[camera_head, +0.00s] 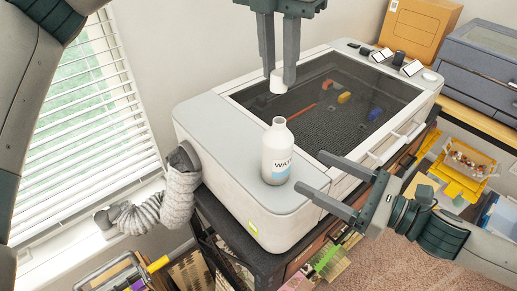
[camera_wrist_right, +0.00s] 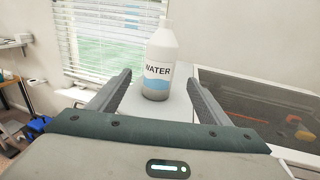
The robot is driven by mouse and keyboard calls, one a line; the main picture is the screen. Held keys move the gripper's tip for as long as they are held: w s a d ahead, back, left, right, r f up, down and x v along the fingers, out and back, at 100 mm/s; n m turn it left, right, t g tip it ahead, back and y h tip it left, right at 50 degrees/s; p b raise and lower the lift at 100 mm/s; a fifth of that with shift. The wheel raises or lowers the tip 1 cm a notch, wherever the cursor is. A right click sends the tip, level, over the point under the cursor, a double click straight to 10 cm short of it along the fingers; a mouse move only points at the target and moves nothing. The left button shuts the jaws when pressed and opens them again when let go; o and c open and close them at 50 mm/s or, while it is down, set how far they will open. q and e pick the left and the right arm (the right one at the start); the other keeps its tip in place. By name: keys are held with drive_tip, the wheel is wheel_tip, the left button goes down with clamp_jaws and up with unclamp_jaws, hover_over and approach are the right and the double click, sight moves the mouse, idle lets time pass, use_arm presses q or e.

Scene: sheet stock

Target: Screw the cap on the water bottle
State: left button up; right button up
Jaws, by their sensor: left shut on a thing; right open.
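The white water bottle (camera_head: 277,155) stands upright and uncapped on the pale left end of the machine. Its WATER label faces the right wrist camera, where the bottle (camera_wrist_right: 158,70) shows beyond and between the fingers. My left gripper (camera_head: 277,74) points down above and behind the bottle's top in the head view, shut on the small white cap (camera_head: 277,83). The cap is apart from the bottle. My right gripper (camera_head: 310,174) is open and empty, its fingers pointing toward the bottle from the right. The fingertips are short of the bottle in the head view.
The machine (camera_head: 212,120) has a dark glass lid (camera_head: 330,100) with coloured pieces beneath it. A grey ribbed hose (camera_head: 180,195) leaves its left side. A cardboard box (camera_head: 418,35) and small items stand behind. A yellow tray (camera_head: 462,170) is at right.

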sight(274, 152)
use_arm(q)
drive_tip(key=shift+s+d+r, duration=0.15)
drive_tip(key=shift+s+d, duration=0.1)
drive_tip(key=shift+d, duration=0.2)
drive_tip(key=shift+w+a, duration=0.15)
drive_tip(key=shift+a, duration=0.15)
drive_tip(key=shift+d, duration=0.1)
use_arm(e)
drive_tip(key=x, duration=1.1)
drive_tip(key=shift+w+a, duration=0.2)
drive_tip(key=shift+a, duration=0.05)
drive_tip(key=shift+r, duration=0.1)
drive_tip(key=c, duration=1.6)
use_arm(q)
drive_tip(key=shift+f, duration=2.55)
use_arm(e)
drive_tip(key=shift+o, duration=0.2)
use_arm(q)
drive_tip(key=shift+f, duration=0.85)
drive_tip(key=shift+f, duration=0.6)
